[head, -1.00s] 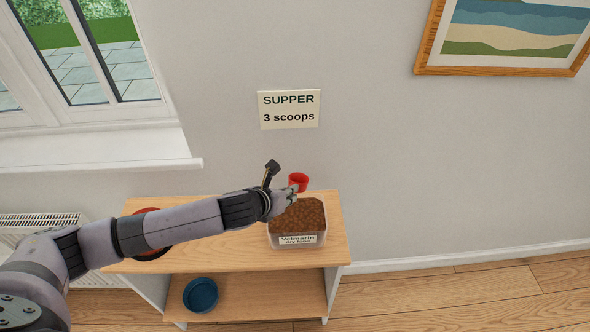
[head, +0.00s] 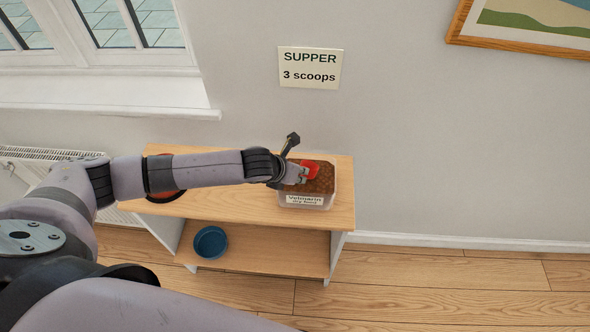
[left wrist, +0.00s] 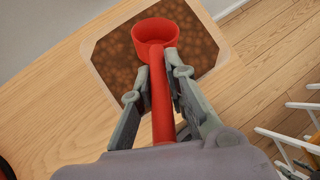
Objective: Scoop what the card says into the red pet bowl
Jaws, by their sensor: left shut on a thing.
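The card (head: 309,68) on the wall reads "SUPPER 3 scoops". A clear tub of brown dry food (head: 306,200), labelled "Velmarin dry food", stands on the wooden shelf top. My left gripper (head: 302,175) is shut on the handle of a red scoop (head: 312,171). In the left wrist view the scoop (left wrist: 155,33) has its cup over the food; I cannot tell whether it touches it. Its cup looks empty there. The red bowl (head: 163,196) is on the shelf top to the left, mostly hidden behind my left arm. My right gripper does not show.
A blue bowl (head: 210,242) sits on the lower shelf. The shelf top (head: 240,204) is clear between the red bowl and the tub. A radiator (head: 30,170) and a window sill (head: 110,105) are at the left. White rails show at the right in the left wrist view.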

